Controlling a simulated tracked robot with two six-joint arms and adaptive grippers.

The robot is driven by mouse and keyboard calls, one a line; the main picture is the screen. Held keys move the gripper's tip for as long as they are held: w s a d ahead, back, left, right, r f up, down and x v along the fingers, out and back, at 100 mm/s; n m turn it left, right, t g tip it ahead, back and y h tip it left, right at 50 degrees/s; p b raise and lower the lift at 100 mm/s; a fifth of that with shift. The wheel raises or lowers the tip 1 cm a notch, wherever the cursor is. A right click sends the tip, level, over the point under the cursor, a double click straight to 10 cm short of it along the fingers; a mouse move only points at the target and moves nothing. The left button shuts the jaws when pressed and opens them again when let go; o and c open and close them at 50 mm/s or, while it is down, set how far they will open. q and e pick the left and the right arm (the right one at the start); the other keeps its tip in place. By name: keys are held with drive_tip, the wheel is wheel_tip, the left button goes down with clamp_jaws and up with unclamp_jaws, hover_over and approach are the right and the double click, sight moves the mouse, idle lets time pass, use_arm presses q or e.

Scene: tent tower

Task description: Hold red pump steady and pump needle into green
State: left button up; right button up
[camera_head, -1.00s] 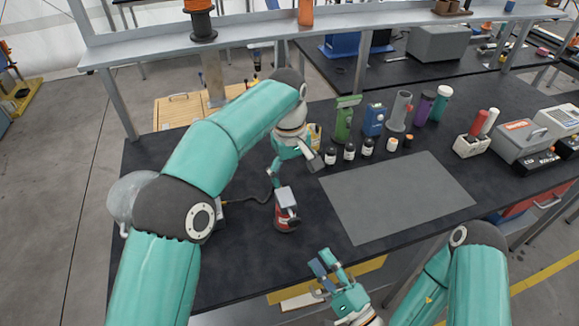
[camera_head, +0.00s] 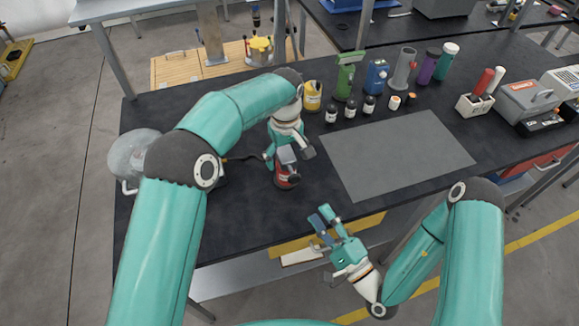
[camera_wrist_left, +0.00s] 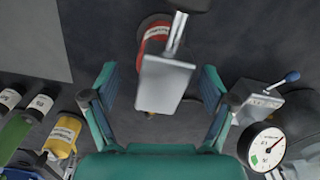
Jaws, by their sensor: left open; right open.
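The red pump (camera_head: 283,181) stands on the black bench with a grey block and lever on top, partly hidden by my left gripper. My left gripper (camera_head: 290,153) is open over the pump, with fingers on both sides. In the left wrist view the pump's red body (camera_wrist_left: 152,38) and grey top (camera_wrist_left: 164,84) lie between the spread fingers (camera_wrist_left: 160,92), apart from both. A round white gauge (camera_wrist_left: 262,147) there has a small green patch; its red needle seems to point up and right, off the green. My right gripper (camera_head: 324,222) is open and empty near the bench's front edge.
A clear dome (camera_head: 137,158) stands left, with a dark hose (camera_head: 240,158) running towards the pump. A grey mat (camera_head: 395,155) lies clear to the right.

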sight(286, 168)
use_arm(q)
drive_tip(key=shift+f, duration=2.65)
drive_tip(key=shift+c, duration=0.3)
drive_tip(key=c, duration=1.5)
drive_tip(key=shift+c, duration=0.2)
